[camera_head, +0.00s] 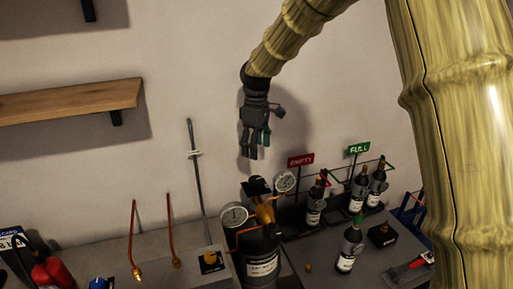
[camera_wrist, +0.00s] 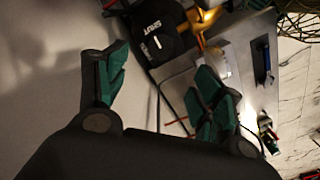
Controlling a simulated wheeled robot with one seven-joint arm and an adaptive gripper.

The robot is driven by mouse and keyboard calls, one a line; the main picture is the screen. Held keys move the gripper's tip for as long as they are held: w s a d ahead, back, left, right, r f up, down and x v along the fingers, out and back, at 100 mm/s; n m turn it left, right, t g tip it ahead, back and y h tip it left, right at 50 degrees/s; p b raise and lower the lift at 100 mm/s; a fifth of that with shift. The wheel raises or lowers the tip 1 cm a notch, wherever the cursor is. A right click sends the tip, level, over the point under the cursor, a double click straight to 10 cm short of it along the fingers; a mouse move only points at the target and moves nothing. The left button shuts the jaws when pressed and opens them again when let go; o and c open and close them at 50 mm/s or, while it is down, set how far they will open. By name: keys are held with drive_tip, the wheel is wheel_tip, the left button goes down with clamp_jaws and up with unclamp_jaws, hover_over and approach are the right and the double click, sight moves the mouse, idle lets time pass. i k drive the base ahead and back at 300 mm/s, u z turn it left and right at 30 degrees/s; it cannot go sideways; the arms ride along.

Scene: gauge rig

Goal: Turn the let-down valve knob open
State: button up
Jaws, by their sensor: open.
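A black knob (camera_head: 257,186) sits at the top of the brass valve body (camera_head: 265,213) on the gauge rig, below my gripper. In the wrist view a black part (camera_wrist: 160,42) with a white "SHUT" label and a white mark lies beyond my fingers; it looks like this knob and its plate. My gripper (camera_head: 255,152) hangs open and empty above the rig, fingers pointing down, apart from the knob. In the wrist view its green-padded fingers (camera_wrist: 158,92) stand spread wide. Two round gauges, left (camera_head: 234,215) and right (camera_head: 285,180), flank the valve.
Dark bottles (camera_head: 315,205) stand in a rack with a red "EMPTY" sign (camera_head: 300,160) and a green "FULL" sign (camera_head: 358,149). Another bottle (camera_head: 348,250) stands in front. Copper tubes (camera_head: 133,240) rise at left. A wooden shelf (camera_head: 70,102) juts from the wall.

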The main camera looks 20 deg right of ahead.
sight(210, 258)
drive_tip(key=k, duration=1)
